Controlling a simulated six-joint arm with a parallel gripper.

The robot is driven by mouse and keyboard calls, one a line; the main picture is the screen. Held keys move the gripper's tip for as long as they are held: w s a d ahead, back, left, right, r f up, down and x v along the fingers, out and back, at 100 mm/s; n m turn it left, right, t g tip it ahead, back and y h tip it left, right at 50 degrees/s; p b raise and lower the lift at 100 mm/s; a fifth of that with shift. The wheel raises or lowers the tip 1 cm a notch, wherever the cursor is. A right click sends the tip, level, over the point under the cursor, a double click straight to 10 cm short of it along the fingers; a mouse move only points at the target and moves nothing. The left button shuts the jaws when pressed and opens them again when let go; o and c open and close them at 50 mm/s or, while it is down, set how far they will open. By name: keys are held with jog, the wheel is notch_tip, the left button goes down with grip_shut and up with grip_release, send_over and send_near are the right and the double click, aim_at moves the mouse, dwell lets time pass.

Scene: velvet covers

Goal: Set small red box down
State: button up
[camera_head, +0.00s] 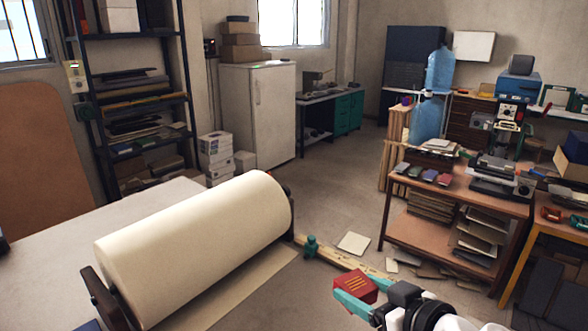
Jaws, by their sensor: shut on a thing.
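The small red box (356,286) is in the lower middle of the head view, with yellowish marks on its top. My gripper (354,295) reaches in from the bottom right, its teal fingers on either side of the box. It is shut on the box and holds it in front of the floor area near the wooden strip. The near finger hides part of the box's lower side. I cannot tell how high the box is above what lies below it.
A large cream roll (200,245) lies on a pale table (50,250) at left. A wooden strip (335,256) runs behind the box. A wooden bench (470,196) at right carries small coloured boxes and a machine. Loose sheets (354,243) lie on the open floor.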

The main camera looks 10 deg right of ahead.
jog(key=s+d+f+m+h, duration=0.35)
jog(key=s+d, duration=0.25)
jog(key=d, duration=0.6)
jog(key=s+d+f+m+h, duration=0.3)
jog(key=s+d+f, duration=0.25)
jog(key=d, duration=0.55)
jog(key=s+d+f+m+h, duration=0.2)
jog(key=s+d, duration=0.1)
jog(key=s, duration=0.5)
jog(key=s+d+f+m+g+h, duration=0.1)
jog(key=s+d+f+m+h, duration=0.1)
jog(key=s, duration=0.5)
jog(key=s+d+f+m+g+h, duration=0.1)
jog(key=s+d+f+m+h, duration=0.1)
jog(key=s, duration=0.6)
jog(key=shift+s+d+f+h, duration=0.3)
jog(key=shift+d+h, duration=0.35)
jog(key=shift+d, duration=0.45)
jog(key=w+f, duration=0.2)
jog(key=w, duration=0.1)
jog(key=w+d+f, duration=0.1)
jog(key=w+f, duration=0.1)
jog(key=w, duration=0.2)
jog(key=w+d+f, duration=0.1)
jog(key=w+f, duration=0.1)
jog(key=w, duration=0.2)
jog(key=shift+w+d+f, duration=0.1)
jog(key=shift+f, duration=0.3)
jog(key=shift+w+f, duration=0.15)
jog(key=shift+f, duration=1.7)
